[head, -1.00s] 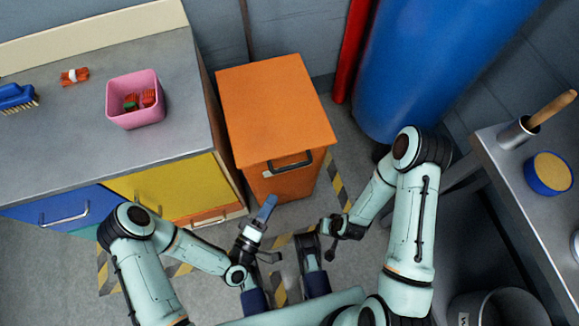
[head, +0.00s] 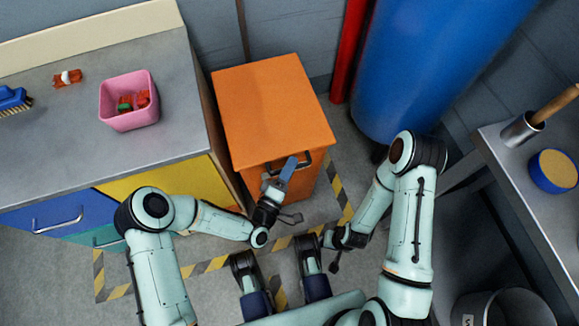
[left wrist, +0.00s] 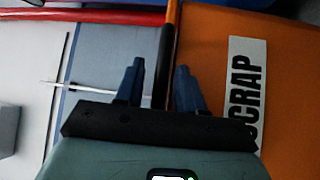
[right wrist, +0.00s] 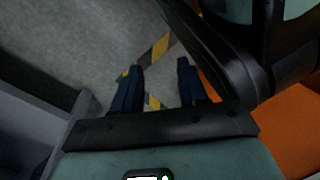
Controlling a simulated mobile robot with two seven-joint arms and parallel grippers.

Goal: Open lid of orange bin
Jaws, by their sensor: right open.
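The orange bin (head: 275,110) stands against the back wall, its flat orange lid shut. A dark handle (head: 304,162) is at the lid's front edge, partly hidden by my left gripper. My left gripper (head: 288,170) is at the bin's front beside the handle, fingers apart. In the left wrist view its fingers (left wrist: 160,68) are open, with a dark bar between them in the picture; I cannot tell whether they touch it. The bin's front shows a SCRAP label (left wrist: 243,85). My right gripper (right wrist: 158,70) is open and empty, low over the floor right of the bin's front.
A cabinet with a grey top (head: 60,130) stands close on the left, with a pink tub (head: 129,112) on it. A blue cylinder (head: 425,60) and red pipe (head: 351,50) are right of the bin. A grey workbench (head: 530,200) is at far right.

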